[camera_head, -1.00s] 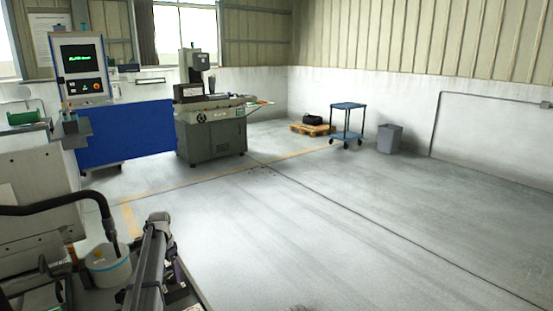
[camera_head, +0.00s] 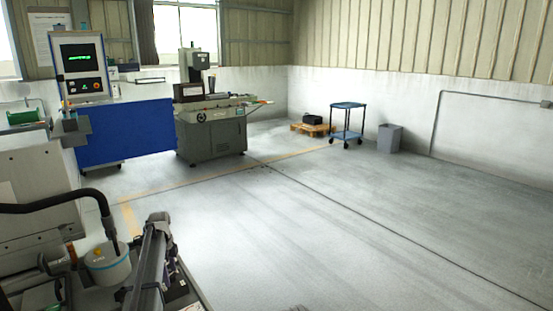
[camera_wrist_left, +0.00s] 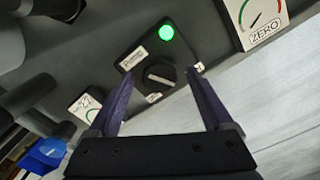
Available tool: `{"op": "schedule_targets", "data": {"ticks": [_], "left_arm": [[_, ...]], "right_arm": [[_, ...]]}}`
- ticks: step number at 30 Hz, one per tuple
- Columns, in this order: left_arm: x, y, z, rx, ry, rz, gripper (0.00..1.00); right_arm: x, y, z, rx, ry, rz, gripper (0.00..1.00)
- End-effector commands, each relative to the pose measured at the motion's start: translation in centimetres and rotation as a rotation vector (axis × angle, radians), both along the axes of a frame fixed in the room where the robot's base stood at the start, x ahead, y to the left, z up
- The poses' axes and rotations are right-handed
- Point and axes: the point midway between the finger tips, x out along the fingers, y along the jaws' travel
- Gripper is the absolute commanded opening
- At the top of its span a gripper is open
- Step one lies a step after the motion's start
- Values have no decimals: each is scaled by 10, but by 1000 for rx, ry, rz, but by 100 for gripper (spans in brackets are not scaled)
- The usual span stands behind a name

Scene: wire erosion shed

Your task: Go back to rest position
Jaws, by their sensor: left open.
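My left arm comes in at the lower left of the head view, and its gripper (camera_head: 172,250) is partly hidden by the arm there. In the left wrist view, the left gripper (camera_wrist_left: 160,78) shows two dark purple fingers standing apart with nothing held between them. A black rotary knob (camera_wrist_left: 159,74) on a dark panel shows between the fingers. Whether the fingers touch the panel cannot be told. A green lamp (camera_wrist_left: 166,33) is lit above the knob. My right gripper does not show in either view.
A gauge labelled ZERO (camera_wrist_left: 262,22) is beside the knob panel. A white bucket (camera_head: 107,264) with a black hose stands left of my arm. A grey machine (camera_head: 212,135), blue cart (camera_head: 347,106) and grey bin (camera_head: 389,138) stand farther back. The middle floor is clear.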

Motion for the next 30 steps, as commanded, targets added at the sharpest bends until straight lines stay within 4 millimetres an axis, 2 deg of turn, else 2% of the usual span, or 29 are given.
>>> {"op": "schedule_targets", "data": {"ticks": [4,6,10,25,30], "left_arm": [[0,0,0,0,0,-117,84],[0,0,11,0,0,-116,84],[0,0,15,0,0,-114,84],[0,-1,17,0,0,-112,84],[-4,-7,17,-1,3,-115,84]], "right_arm": [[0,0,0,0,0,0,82],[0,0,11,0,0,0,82],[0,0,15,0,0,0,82],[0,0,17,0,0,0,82],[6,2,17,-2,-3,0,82]]}}
